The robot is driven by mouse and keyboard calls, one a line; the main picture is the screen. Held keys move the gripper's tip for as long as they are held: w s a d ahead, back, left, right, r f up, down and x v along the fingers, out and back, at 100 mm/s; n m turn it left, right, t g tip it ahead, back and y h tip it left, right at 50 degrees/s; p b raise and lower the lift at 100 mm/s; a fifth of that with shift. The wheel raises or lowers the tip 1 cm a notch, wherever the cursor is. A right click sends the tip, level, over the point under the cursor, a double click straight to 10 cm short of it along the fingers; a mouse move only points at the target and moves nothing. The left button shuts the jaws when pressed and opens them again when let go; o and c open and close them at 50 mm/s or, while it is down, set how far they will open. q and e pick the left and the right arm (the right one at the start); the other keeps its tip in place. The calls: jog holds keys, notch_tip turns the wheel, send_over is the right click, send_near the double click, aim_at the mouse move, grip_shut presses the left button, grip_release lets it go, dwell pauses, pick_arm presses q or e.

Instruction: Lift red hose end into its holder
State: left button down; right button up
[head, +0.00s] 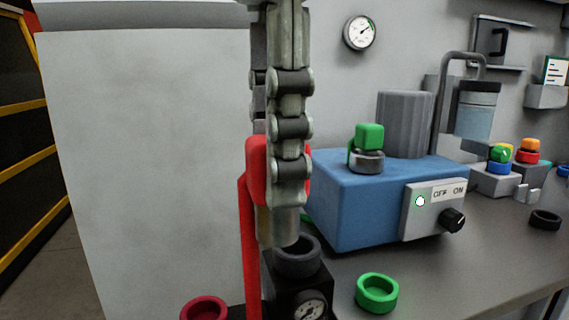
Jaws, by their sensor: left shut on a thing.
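My left gripper (290,185) comes down from the top and is shut on the red hose end (256,170). The hose end has a red body with a brass-coloured tip (277,228) pointing down, and a red hose (249,250) hangs along its left side. The tip is just above or in front of a dark round socket (298,257) on a black gauge block; I cannot tell whether they touch. A red ring-shaped holder (203,309) stands at the bottom left, empty and partly cut off. My right gripper is not in view.
A blue machine (365,200) with a switch panel (433,208) stands right of the gripper, with a green cap-like piece (369,137) on it. A green ring (377,293) sits in front on the grey bench (480,265). A black ring (545,219) lies at right.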

pick_arm(q)
jog(key=shift+s+r+p, duration=0.1)
jog(key=shift+r+p, duration=0.8)
jog(key=shift+r, duration=0.4)
jog(key=shift+r+p, duration=0.6)
jog(key=shift+r, duration=1.55)
jog(key=shift+f, duration=0.1)
